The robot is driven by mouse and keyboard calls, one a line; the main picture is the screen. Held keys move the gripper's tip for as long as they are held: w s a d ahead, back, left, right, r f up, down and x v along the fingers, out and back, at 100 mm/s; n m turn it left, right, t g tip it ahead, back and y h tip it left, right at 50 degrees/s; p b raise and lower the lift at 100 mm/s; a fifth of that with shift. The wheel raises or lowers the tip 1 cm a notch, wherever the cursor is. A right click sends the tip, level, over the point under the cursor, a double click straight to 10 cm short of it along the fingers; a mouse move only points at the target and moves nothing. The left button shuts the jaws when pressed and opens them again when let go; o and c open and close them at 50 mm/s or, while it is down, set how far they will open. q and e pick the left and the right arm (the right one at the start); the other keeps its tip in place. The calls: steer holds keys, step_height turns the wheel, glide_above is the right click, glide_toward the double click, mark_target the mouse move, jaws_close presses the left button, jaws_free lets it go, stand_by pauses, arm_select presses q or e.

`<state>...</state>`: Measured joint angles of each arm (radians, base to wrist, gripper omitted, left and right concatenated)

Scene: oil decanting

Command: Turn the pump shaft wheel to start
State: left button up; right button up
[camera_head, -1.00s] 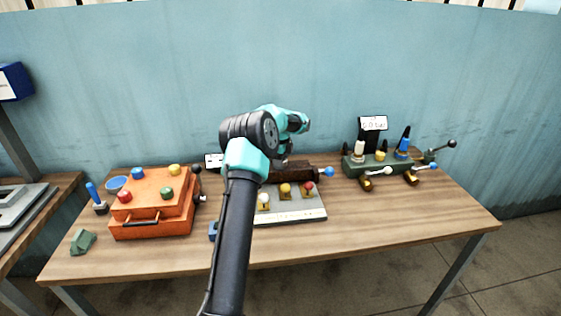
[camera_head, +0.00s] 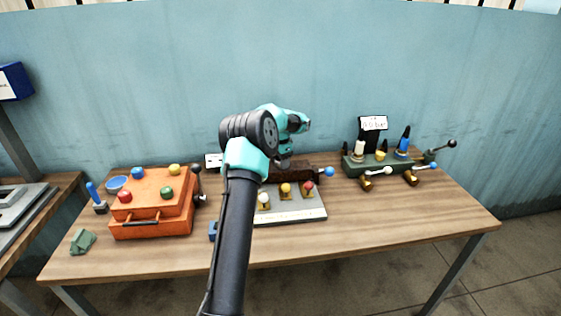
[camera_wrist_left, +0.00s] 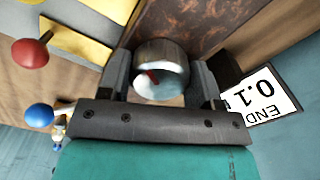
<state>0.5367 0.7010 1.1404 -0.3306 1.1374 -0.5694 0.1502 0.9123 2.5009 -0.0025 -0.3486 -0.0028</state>
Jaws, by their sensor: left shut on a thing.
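A round metal wheel (camera_wrist_left: 162,66) with a red mark on its face shows in the left wrist view, set against a brown block. My left gripper (camera_head: 285,160) is over the back middle of the table in the head view. In the left wrist view, its two dark fingers stand on either side of the wheel, shut on it. The brown block (camera_head: 313,172) lies behind the grey plate in the head view. There, my arm and gripper hide the wheel. My right gripper is in neither view.
A grey plate (camera_head: 305,212) with white, yellow and red knobs lies in front. A blue-tipped lever (camera_head: 329,172) is to its right. An orange box (camera_head: 150,228) stands left, a green valve unit (camera_head: 355,167) right. In the wrist view, a label (camera_wrist_left: 262,96) reads 0.1 END.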

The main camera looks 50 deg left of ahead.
arm_select(q)
steer(key=n, duration=0.4)
steer(key=shift+n, duration=0.3)
steer(key=n, duration=0.5)
steer(key=shift+d, duration=0.1)
steer(key=n, duration=0.5)
steer(key=shift+w+n, duration=0.1)
steer(key=shift+n, duration=0.3)
steer(key=n, duration=0.4)
steer(key=shift+n, duration=0.3)
steer(key=n, duration=0.5)
steer(key=shift+w, duration=0.1)
steer(key=n, duration=1.5)
steer(key=shift+n, duration=0.4)
